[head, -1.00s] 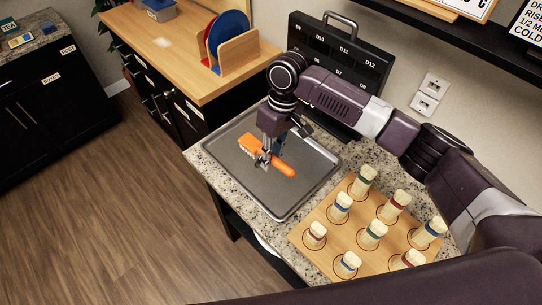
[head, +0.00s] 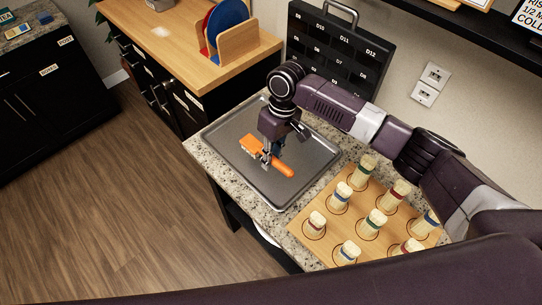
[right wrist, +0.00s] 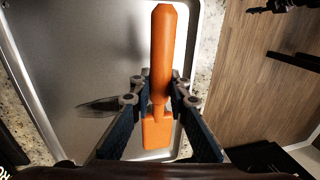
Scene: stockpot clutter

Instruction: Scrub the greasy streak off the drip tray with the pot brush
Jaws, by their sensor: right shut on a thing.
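The pot brush (head: 283,168) is orange, with a long handle and a block-like head (head: 251,146). My right gripper (head: 266,157) is shut on it near where handle and head join. The right wrist view shows the brush handle (right wrist: 163,50) passing between my right gripper's fingers (right wrist: 160,98). The drip tray (head: 307,157) is a dark grey metal sheet with a raised rim, lying under the brush. Bristle contact with it cannot be made out. A dark elongated mark (right wrist: 98,104) shows on the tray; I cannot tell streak from shadow. My left gripper is not in view.
A black labelled case (head: 330,55) stands behind. A wooden counter with a plate rack (head: 238,42) is at the back left. Speckled counter edges the tray; wooden floor lies left.

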